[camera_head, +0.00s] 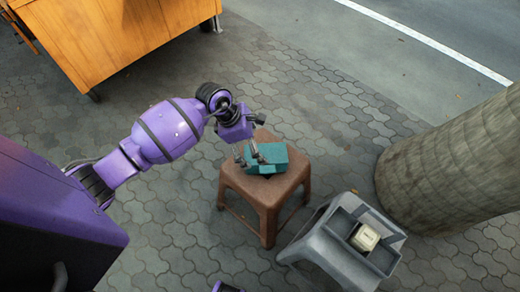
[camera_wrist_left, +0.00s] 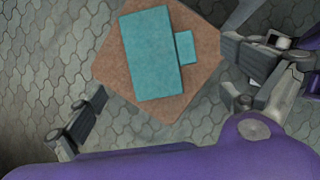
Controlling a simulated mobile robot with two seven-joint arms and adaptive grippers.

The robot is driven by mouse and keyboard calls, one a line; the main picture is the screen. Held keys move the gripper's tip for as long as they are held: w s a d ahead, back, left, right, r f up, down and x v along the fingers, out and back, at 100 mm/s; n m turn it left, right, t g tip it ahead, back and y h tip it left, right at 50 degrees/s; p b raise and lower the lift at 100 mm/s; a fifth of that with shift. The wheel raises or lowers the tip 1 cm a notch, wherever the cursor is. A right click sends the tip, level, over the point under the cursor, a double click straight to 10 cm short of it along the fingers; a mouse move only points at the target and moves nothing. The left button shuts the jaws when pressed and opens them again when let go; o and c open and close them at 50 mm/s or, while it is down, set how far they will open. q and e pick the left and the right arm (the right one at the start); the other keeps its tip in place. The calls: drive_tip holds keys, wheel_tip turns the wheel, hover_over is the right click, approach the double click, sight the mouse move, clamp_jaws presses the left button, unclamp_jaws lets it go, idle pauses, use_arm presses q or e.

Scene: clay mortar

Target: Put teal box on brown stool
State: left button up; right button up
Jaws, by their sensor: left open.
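The teal box (camera_head: 272,157) rests on top of the brown stool (camera_head: 264,188). In the left wrist view the teal box (camera_wrist_left: 150,55) lies flat on the seat of the brown stool (camera_wrist_left: 188,92), with a small teal tab on its right side. My left gripper (camera_head: 249,158) is over the box's near left part in the head view. In the left wrist view its fingers are spread wide on either side of the box, with visible gaps and nothing between them touching.
A grey plastic step stool (camera_head: 337,240) holding a pale block (camera_head: 364,238) stands right of the brown stool. A thick trunk-like column (camera_head: 450,165) is further right. An orange cabinet (camera_head: 110,35) stands at the upper left. Paving between is clear.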

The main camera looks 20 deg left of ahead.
use_arm(q)
drive_tip(key=s+d+r+n+t+h, duration=0.3)
drive_tip(key=s+d+n+h, duration=0.2)
drive_tip(key=s+d+n, duration=0.15)
drive_tip(key=s+d+r+n+t+h, duration=0.3)
drive_tip(key=s+d+n+h, duration=0.15)
drive_tip(key=d+n, duration=0.3)
drive_tip(key=s+a+f+n+t+y, duration=0.1)
drive_tip(key=s+a+n+t+y, duration=0.3)
drive_tip(key=n, duration=0.5)
drive_tip(key=s+a+f+n+t+y, duration=0.15)
drive_tip(key=a+n+y, duration=0.35)
drive_tip(key=n, duration=0.5)
drive_tip(key=s+a+f+n+g+y, duration=0.2)
drive_tip(key=s+f+n, duration=0.3)
drive_tip(key=s, duration=0.5)
drive_tip(key=s+a+f+n+g+y, duration=0.2)
drive_tip(key=s+a+f+n+g, duration=0.1)
drive_tip(key=s+n, duration=0.6)
wheel_tip(320, 180, down, 2)
drive_tip(key=shift+s+f+n+g, duration=0.1)
drive_tip(key=shift+s+n+g, duration=0.3)
drive_tip(key=shift+s+g, duration=0.35)
